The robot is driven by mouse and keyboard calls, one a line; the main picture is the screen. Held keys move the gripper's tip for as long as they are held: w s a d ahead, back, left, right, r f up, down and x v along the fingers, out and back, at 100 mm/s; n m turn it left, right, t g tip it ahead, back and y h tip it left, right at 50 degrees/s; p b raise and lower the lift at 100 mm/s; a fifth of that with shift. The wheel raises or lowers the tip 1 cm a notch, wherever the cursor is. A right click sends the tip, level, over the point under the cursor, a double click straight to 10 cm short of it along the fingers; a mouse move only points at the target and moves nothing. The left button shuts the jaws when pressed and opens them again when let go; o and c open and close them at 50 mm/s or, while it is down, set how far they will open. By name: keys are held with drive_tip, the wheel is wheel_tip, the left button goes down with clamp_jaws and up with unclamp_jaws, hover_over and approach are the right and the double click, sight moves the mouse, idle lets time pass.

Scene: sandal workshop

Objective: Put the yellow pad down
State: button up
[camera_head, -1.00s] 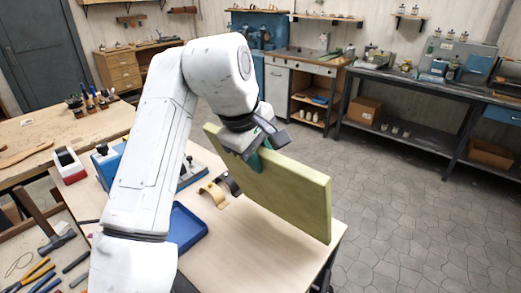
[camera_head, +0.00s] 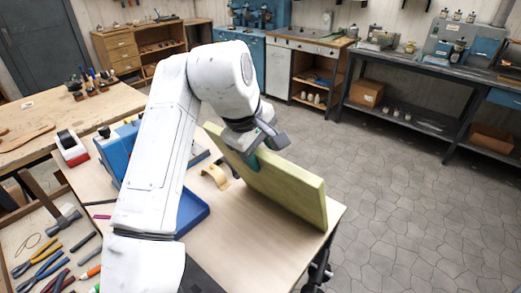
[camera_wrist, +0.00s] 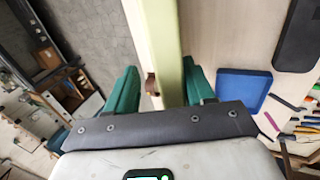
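The yellow pad (camera_head: 285,185) is a thick, pale yellow-green slab. It stands on edge, slightly tilted, over the right side of the light wooden table (camera_head: 255,245). My gripper (camera_head: 255,150) has its green fingers on either side of the pad's upper edge. I cannot tell whether the pad's lower edge touches the table.
A tan curved piece (camera_head: 214,176) and a blue tray (camera_head: 192,212) lie left of the pad. A blue machine (camera_head: 118,150) stands farther left on the table. Hand tools (camera_head: 45,265) lie at lower left. Bare tabletop shows in front of the pad; open floor lies right.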

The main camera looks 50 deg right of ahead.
drive_tip(key=shift+r, duration=0.1)
drive_tip(key=b+v, duration=0.2)
drive_tip(key=v, duration=1)
drive_tip(key=shift+r, duration=0.1)
